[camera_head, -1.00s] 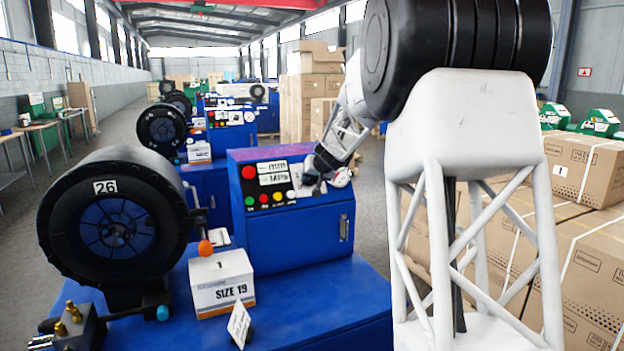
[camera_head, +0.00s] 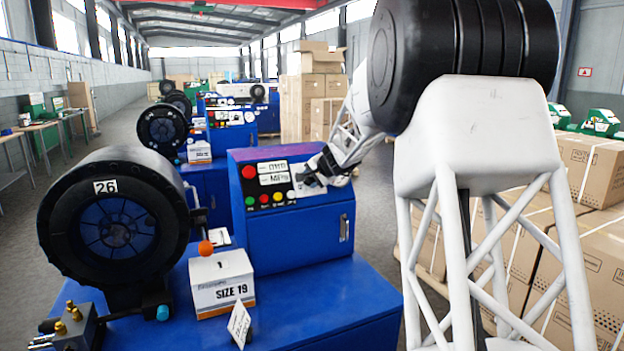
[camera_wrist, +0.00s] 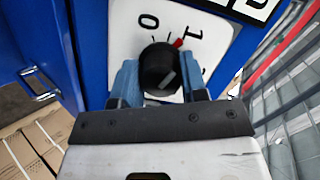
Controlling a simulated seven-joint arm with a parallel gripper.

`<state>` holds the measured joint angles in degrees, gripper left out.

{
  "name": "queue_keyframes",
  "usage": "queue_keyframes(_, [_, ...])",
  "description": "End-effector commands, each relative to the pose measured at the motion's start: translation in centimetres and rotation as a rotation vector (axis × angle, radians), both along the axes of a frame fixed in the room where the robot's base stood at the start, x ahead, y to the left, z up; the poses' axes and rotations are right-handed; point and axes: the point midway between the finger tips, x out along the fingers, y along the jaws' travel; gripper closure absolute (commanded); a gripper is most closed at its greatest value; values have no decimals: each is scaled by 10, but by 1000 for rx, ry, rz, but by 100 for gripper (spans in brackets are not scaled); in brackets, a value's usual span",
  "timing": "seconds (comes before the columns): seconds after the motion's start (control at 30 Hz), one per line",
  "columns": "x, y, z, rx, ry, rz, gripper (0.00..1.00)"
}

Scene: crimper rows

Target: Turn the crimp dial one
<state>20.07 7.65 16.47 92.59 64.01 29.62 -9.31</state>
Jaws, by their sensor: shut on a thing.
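The crimp dial (camera_wrist: 157,68) is a round black knob on a white plate on the blue machine's control panel. In the wrist view the plate shows 0, 1 and part of another mark. A red mark at the knob's edge lies beside the 1. My gripper (camera_wrist: 160,82) has its blue-grey fingers on both sides of the knob, shut on it. In the head view my gripper (camera_head: 318,172) is at the right end of the panel (camera_head: 270,183) and hides the dial.
The panel has a red button (camera_head: 249,172), coloured small buttons and displays. On the blue bench stand the black crimper head numbered 26 (camera_head: 115,235) and a SIZE 19 box (camera_head: 222,284). Cartons (camera_head: 590,250) are stacked at right, beyond my arm.

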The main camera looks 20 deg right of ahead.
Motion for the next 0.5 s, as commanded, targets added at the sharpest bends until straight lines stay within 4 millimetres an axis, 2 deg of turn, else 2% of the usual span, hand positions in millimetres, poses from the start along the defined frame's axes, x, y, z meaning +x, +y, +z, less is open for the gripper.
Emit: queue_keyframes(0.5, [1, 1, 2, 408, -1, -271, 84])
